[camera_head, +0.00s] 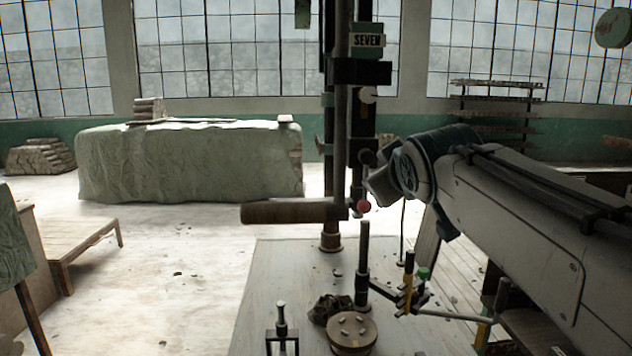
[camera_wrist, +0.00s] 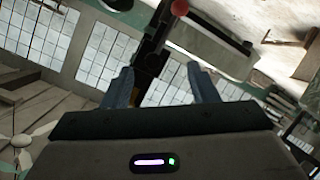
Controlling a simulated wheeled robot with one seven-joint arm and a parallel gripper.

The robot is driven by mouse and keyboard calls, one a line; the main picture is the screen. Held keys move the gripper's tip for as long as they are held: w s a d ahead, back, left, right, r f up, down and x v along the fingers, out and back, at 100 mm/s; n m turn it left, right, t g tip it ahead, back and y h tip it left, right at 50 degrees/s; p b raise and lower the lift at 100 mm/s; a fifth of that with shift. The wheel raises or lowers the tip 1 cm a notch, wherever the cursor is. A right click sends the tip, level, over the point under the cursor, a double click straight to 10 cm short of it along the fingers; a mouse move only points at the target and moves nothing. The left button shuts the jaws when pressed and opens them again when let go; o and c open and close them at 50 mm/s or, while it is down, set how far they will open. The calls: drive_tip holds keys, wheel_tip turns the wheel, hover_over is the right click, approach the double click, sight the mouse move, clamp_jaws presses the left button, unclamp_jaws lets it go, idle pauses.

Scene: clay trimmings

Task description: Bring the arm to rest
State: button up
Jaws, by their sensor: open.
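My gripper (camera_wrist: 162,78) shows in the wrist view with its two grey-blue fingers apart. It is open, and I see nothing held between them. A dark machine post (camera_wrist: 150,55) shows beyond the fingers, in the gap between them. My arm (camera_head: 520,225) reaches in from the right edge of the head view, raised above the table. Its bent joint is near the post's right side. I cannot make out the fingers in the head view.
The post (camera_head: 343,130) carries a crank handle (camera_head: 285,212) and a red knob (camera_head: 364,206), close to my arm. A round wooden block (camera_head: 352,334) and small upright tools stand on the table (camera_head: 270,285). A covered block (camera_head: 190,165) lies behind; open floor is left.

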drive_tip(key=s+f+m+g, duration=0.2)
drive_tip(key=s+f, duration=0.5)
drive_tip(key=f, duration=0.4)
drive_tip(key=s+f+m+g, duration=0.2)
drive_tip(key=s+f+g, duration=0.3)
drive_tip(key=f, duration=0.6)
drive_tip(key=s+f+m+g, duration=0.2)
drive_tip(key=s+f+g, duration=0.2)
drive_tip(key=s+f, duration=0.5)
wheel_tip(320, 180, down, 2)
drive_tip(key=shift+s+a, duration=0.2)
drive_tip(key=shift+a, duration=0.1)
